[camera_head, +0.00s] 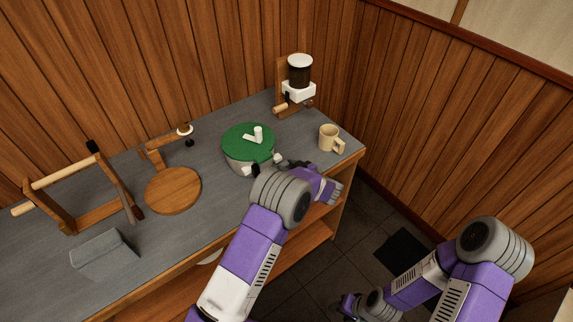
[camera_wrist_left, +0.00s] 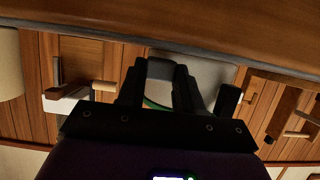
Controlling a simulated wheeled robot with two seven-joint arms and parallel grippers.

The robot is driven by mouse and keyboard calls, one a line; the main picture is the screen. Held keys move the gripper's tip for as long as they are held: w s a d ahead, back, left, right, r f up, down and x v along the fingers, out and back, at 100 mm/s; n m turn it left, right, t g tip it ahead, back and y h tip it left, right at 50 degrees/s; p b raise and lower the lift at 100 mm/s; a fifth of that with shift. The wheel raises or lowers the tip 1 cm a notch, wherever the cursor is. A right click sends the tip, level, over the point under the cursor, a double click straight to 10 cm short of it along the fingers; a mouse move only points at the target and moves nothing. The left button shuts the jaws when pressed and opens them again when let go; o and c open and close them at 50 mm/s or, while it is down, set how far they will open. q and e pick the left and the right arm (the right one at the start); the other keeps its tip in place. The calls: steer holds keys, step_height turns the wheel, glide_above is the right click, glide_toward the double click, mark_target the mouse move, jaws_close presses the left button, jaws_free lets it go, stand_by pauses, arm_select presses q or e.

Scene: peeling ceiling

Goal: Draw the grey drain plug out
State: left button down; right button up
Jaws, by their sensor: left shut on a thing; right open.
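A pale bowl (camera_head: 236,163) with a green lid (camera_head: 243,139) and white crank knob stands on the grey worktop. My left gripper (camera_head: 283,164) is at the bowl's lower right side, shut on a small part there. In the left wrist view my left gripper's dark fingers (camera_wrist_left: 160,88) stand in front of the pale bowl (camera_wrist_left: 210,75). The grey drain plug is mostly hidden by the fingers, so I cannot tell whether it is still seated. My right gripper (camera_head: 352,304) is low over the floor, open and empty, away from the worktop.
A beige mug (camera_head: 329,138) stands right of the bowl, near the worktop's edge. A wall dispenser (camera_head: 299,80) is behind it. A round wooden board (camera_head: 173,190), a grey block (camera_head: 103,254) and a wooden frame (camera_head: 75,218) lie to the left. Worktop before the bowl is clear.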

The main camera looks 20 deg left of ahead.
arm_select(q)
steer(key=shift+s+d+f, duration=0.1)
steer(key=shift+d, duration=0.05)
steer(key=c, duration=0.7)
jaws_free()
steer(key=p+v, duration=0.1)
steer(key=v, duration=0.6)
steer(key=shift+s+d+r, duration=0.2)
